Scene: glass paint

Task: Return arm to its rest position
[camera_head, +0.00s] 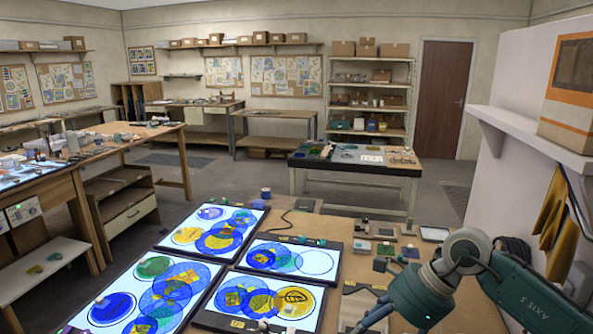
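My teal and grey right arm (418,290) comes in from the right edge, bends at a grey joint over the workbench, and runs down out of the picture at the bottom. My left arm and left gripper are not in view. Below and left of the arm, the wooden workbench (345,228) carries several lit panels with blue, yellow and green round glass pieces, among them a front panel (231,291) with a leaf pattern.
Small blocks and tiles, including a dark green one (385,249), lie on the bench close to the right arm. A white partition (500,180) with a shelf stands at the right, holding an orange and white box (572,95). Open floor (225,180) lies beyond the bench.

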